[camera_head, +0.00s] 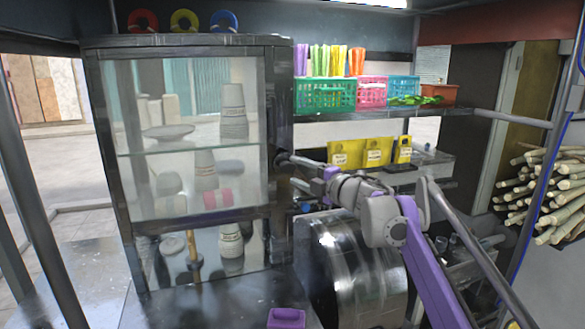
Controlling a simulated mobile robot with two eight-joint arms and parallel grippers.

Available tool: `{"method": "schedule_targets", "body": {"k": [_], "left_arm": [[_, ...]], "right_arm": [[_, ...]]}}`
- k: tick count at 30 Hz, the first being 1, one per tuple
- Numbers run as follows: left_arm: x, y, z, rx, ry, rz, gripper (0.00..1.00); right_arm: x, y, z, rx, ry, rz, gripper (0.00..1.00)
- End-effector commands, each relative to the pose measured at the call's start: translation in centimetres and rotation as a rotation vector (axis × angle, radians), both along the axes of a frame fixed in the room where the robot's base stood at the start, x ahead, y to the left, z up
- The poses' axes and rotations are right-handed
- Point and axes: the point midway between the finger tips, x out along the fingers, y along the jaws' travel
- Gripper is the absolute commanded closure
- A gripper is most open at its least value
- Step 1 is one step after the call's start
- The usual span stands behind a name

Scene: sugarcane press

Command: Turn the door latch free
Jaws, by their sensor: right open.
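A dark-framed glass-fronted cabinet (108,150) stands left of centre, with its glass door facing me and appearing shut. A small dark fitting (281,159) on the right side of its frame looks like the latch, but its shape and turn are hard to make out. My right gripper (289,170) reaches in from the right on a purple and grey arm. Its two slim dark fingers are spread apart and point at the frame by this fitting. I cannot tell whether they touch it. I see nothing held between them. My left gripper is not in view.
A shiny metal drum (350,270) stands below my right arm. A shelf (385,112) behind holds coloured baskets (326,94), with yellow packets (348,153) below. Sugarcane stalks (555,195) are stacked at the right. Cups and a dish stand inside the cabinet.

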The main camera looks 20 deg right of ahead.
Motion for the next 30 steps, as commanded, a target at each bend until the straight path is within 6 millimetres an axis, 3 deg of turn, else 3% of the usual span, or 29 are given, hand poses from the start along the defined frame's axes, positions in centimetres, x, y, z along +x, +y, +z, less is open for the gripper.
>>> {"method": "schedule_targets", "body": {"k": [6,17,27,30], "left_arm": [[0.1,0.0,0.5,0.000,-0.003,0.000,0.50],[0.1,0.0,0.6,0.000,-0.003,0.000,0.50],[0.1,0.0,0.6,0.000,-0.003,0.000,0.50],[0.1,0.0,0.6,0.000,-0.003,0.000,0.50]], "right_arm": [[2.2,1.0,0.1,0.002,0.000,0.000,0.38],[2.6,1.2,0.0,0.002,0.000,-0.001,0.40],[2.6,1.1,0.0,0.002,0.000,-0.001,1.00],[2.6,1.1,0.0,0.002,0.000,-0.001,1.00]]}}
